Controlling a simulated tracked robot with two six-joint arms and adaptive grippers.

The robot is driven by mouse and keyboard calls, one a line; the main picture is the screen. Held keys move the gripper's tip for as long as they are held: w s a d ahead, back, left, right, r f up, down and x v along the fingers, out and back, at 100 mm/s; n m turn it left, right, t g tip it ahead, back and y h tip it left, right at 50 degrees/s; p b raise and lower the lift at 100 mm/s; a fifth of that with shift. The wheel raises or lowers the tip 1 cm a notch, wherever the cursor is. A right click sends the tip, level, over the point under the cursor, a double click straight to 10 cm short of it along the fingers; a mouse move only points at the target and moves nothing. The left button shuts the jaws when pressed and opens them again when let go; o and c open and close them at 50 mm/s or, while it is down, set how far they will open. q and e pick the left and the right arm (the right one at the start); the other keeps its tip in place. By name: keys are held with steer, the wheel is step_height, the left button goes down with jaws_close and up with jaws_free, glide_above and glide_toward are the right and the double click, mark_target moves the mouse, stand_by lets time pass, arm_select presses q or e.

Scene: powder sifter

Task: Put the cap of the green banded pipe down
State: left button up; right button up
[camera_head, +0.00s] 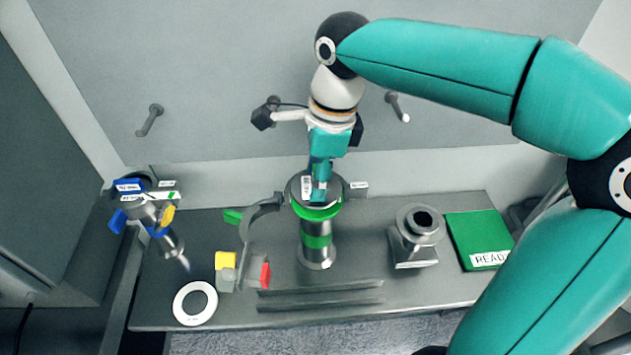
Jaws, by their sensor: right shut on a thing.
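The green banded pipe (316,242) stands upright on the grey bench, a metal cylinder with green bands. Its cap (299,190), a dark round lid with a white label, is at the pipe's top. My right gripper (320,190) points down from above and is shut on the cap. The fingers hide part of the cap, and I cannot tell whether it rests on the pipe or is just above it. My left gripper is not in view.
A curved grey clamp (254,222) stands left of the pipe, near yellow and red blocks. A white ring (195,303) lies front left. A metal funnel piece (418,232) and green READY pad (478,240) are right. A labelled blue-and-yellow fitting (150,208) is far left. Grey rails (320,295) lie in front.

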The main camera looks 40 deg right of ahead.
steer(key=shift+f, duration=0.85)
steer(key=o, duration=1.3)
step_height(320, 180, up, 12)
steer(key=d, duration=0.1)
steer(key=shift+s+d+p, duration=0.25)
steer(key=shift+s+p, duration=0.15)
steer(key=shift+f, duration=0.1)
